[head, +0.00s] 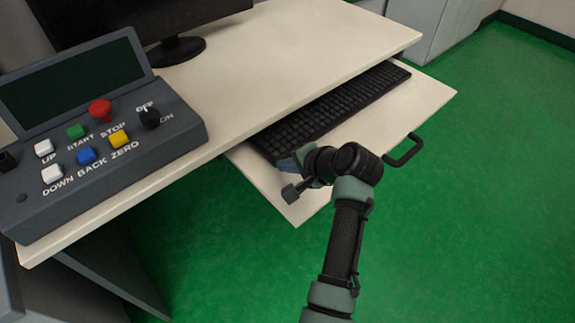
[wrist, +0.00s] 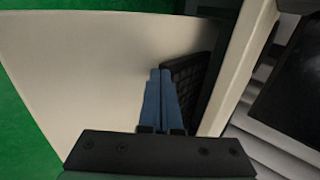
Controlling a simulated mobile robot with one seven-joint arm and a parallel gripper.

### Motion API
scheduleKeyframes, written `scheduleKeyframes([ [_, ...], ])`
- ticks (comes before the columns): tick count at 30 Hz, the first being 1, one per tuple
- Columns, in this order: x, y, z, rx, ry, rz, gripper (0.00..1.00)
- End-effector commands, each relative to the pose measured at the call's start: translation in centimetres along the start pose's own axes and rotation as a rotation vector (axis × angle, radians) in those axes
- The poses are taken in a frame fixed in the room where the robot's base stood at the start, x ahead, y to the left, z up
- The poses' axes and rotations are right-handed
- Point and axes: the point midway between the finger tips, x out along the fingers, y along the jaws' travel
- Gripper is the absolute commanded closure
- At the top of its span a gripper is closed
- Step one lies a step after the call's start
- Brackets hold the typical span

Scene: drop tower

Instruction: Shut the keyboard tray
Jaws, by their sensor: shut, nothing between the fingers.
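The keyboard tray (head: 425,98) is pulled out from under the desk, with a black keyboard (head: 330,112) on it. A dark handle (head: 404,150) sits on the tray's front edge. My gripper (head: 287,168) is over the left part of the tray, near the keyboard's left end and left of the handle. In the wrist view the blue fingers (wrist: 160,100) are together and empty, with the pale tray (wrist: 90,60) and part of the keyboard (wrist: 187,82) beyond. I cannot tell whether the fingertips touch the tray.
The desk top (head: 290,45) is above and behind the tray. A control box (head: 100,150) with coloured buttons stands at its left, and a monitor (head: 130,15) is at the back. Green floor (head: 480,200) is clear in front and to the right.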

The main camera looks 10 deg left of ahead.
Motion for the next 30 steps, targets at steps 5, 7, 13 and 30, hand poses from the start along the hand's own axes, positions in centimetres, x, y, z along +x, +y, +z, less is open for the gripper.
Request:
scheduleKeyframes([
  [5,1.4,-1.3,0.0,-0.002,-0.004,0.000,1.00],
  [7,2.5,-2.3,0.0,-0.002,-0.004,-0.001,1.00],
  [13,5.5,-4.8,0.0,-0.002,-0.002,0.000,1.00],
  [30,6.5,-6.0,0.1,0.000,-0.001,0.000,1.00],
])
